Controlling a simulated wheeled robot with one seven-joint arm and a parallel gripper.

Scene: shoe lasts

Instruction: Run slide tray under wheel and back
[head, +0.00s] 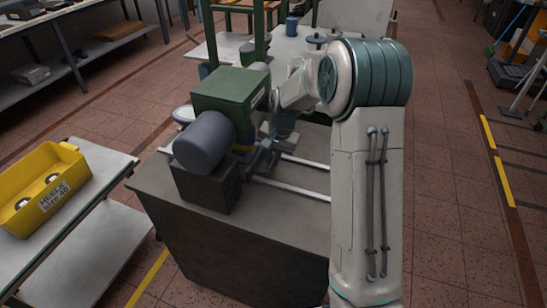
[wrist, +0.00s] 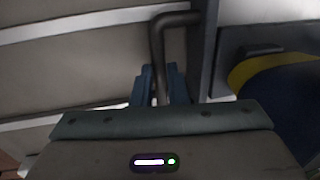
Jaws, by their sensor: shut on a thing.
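In the wrist view, the two blue fingers of my gripper (wrist: 160,86) are shut on a dark bent handle (wrist: 178,18). The handle runs up, then right to the dark edge of the slide tray (wrist: 207,55). A dark blue rounded thing with a yellow rim (wrist: 268,68) shows right of that edge; I cannot tell if it is the wheel. In the head view, my gripper (head: 263,158) points down beside the green machine (head: 228,88), above the rails (head: 290,182). My arm and the machine hide most of the tray there.
The grey motor (head: 203,140) sits on a dark block at the bench's (head: 265,225) left. A yellow crate (head: 72,160) with round things inside stands on a side table at left. Another table (head: 300,42) with small items is behind. The right-hand floor is clear near the bench.

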